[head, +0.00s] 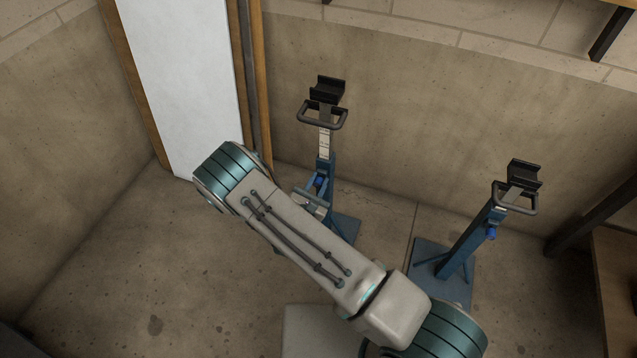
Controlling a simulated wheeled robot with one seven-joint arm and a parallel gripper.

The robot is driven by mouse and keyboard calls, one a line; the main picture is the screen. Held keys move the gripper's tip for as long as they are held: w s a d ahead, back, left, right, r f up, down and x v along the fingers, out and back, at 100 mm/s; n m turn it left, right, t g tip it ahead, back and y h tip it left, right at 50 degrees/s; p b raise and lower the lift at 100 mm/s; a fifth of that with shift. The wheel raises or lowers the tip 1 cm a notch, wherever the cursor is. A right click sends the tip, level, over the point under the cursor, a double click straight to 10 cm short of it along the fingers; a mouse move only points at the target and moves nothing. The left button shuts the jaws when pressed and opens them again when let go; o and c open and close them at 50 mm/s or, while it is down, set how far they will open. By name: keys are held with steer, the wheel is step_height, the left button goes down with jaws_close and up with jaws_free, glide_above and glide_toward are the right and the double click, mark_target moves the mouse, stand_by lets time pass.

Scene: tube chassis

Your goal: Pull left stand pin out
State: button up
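The left stand (325,142) is a blue post on a blue base plate, with a black cradle and a grey loop handle on top. A blue knob (318,183), which looks like its pin, shows partway down the post. My arm crosses in front of the lower post and hides part of it. A grey bar-like part (311,200) beside the post, just below the knob, may be my gripper. I cannot tell whether it touches the pin or whether its fingers are open.
A similar right stand (465,245) with a blue knob (491,233) stands to the right. Concrete walls close the back and left. The floor at left (110,270) is clear.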

jaws_close()
steer(key=v, duration=0.4)
steer(key=shift+p, duration=0.35)
steer(key=o, duration=0.9)
jaws_free()
steer(key=shift+c, duration=0.2)
steer(key=shift+s+a, duration=0.1)
steer(key=shift+s, duration=0.05)
steer(key=p+v, duration=0.1)
steer(key=v, duration=1.2)
steer(key=shift+s, duration=0.3)
steer(key=shift+a, duration=0.1)
